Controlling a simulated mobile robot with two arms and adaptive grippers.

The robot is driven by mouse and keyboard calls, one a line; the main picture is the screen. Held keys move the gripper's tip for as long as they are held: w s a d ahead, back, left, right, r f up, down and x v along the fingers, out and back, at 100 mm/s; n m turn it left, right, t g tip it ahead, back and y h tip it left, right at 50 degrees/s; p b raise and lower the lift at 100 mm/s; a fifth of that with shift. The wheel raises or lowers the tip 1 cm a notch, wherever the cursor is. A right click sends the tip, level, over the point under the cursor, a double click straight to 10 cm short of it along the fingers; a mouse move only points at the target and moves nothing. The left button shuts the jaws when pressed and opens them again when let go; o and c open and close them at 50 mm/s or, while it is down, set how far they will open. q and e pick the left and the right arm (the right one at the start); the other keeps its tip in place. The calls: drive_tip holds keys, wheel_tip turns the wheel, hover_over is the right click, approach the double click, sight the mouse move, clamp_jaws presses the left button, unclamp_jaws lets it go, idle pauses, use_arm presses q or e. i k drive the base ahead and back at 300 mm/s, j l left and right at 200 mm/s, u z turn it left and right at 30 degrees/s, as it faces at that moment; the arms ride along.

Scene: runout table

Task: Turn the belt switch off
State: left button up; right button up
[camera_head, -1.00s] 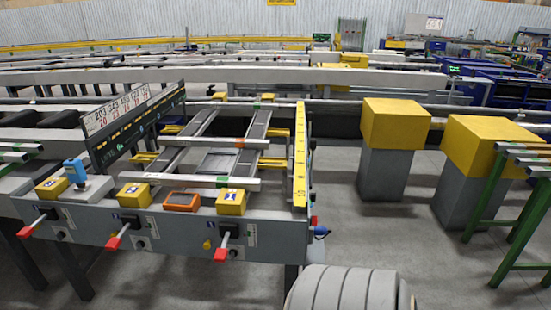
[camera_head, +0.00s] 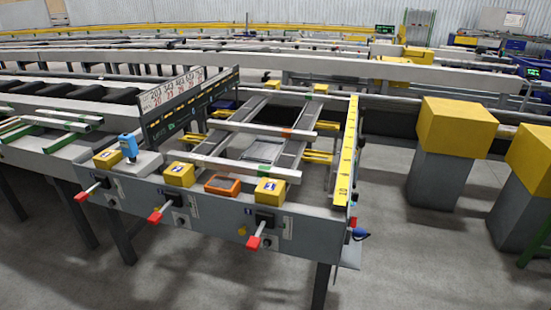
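The runout table's grey front panel (camera_head: 215,215) carries three levers with red tips: a left lever (camera_head: 82,197), a middle lever (camera_head: 155,217) and a right lever (camera_head: 253,242). Each sticks out from a black switch body and slants down to the left. Yellow boxes with blue labels sit above them: left (camera_head: 107,159), middle (camera_head: 180,174) and right (camera_head: 270,190). I cannot tell which control is the belt switch, nor read its setting. Neither of my grippers is in view.
An orange-framed display (camera_head: 223,185) and a blue device (camera_head: 128,147) sit on the panel's top. A yellow ruler bar (camera_head: 347,150) edges the table's right. Yellow-topped grey pillars (camera_head: 455,127) stand to the right. The floor (camera_head: 190,270) before the panel is clear.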

sight(352, 222)
drive_tip(key=k+l, duration=0.1)
drive_tip(key=l, duration=0.2)
drive_tip(key=k+l, duration=0.15)
drive_tip(key=l, duration=0.2)
drive_tip(key=k+l, duration=0.1)
drive_tip(key=l, duration=0.2)
drive_tip(key=k+l+z, duration=0.1)
drive_tip(key=l, duration=0.25)
drive_tip(key=i+l+u, duration=0.15)
drive_tip(key=i+l, duration=0.05)
drive_tip(key=i, duration=0.05)
